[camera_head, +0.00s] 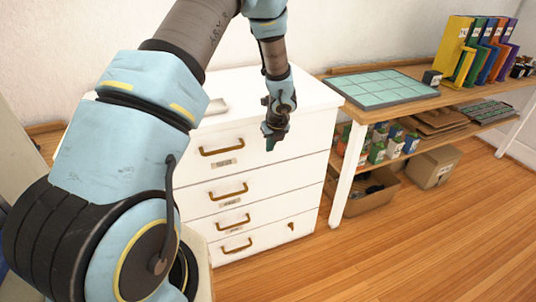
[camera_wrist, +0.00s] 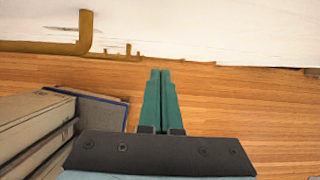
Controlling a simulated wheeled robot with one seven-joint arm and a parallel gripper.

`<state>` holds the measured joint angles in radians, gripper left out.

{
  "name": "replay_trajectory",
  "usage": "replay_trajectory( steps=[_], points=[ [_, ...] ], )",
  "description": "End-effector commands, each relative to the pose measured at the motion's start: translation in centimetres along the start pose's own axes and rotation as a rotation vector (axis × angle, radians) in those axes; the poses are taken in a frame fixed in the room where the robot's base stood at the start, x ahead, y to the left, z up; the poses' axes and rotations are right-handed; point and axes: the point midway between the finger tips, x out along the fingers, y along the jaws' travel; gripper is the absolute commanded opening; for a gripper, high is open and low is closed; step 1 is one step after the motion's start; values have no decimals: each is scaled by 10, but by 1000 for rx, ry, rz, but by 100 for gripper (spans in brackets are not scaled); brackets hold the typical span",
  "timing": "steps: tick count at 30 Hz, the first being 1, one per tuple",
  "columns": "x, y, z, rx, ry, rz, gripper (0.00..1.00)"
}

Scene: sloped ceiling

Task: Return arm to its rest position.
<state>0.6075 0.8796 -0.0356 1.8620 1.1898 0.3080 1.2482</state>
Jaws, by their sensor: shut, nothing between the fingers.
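My arm is raised and bent across the left and upper part of the head view. My gripper (camera_head: 270,141) hangs pointing down in front of the white drawer cabinet (camera_head: 262,182). In the wrist view my gripper's two green fingers (camera_wrist: 160,74) lie together with nothing between them. The cabinet's drawers look closed. In the wrist view the cabinet's white front (camera_wrist: 200,30) and a brass handle (camera_wrist: 84,38) show along the top, apart from the fingertips.
A wooden table (camera_head: 455,90) at the right carries a green mat (camera_head: 385,88) and colourful binders (camera_head: 482,50). Cardboard boxes (camera_head: 433,167) stand below it. Grey box-like items (camera_wrist: 35,130) are at left in the wrist view. The wooden floor (camera_head: 400,250) at right is clear.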

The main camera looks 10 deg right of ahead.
Motion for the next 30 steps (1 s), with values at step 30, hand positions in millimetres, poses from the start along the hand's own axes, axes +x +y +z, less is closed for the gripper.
replay_trajectory(
  steps=[30],
  points=[
    [-206, 252, -41, -2297, 76, 270, 0]
  ],
)
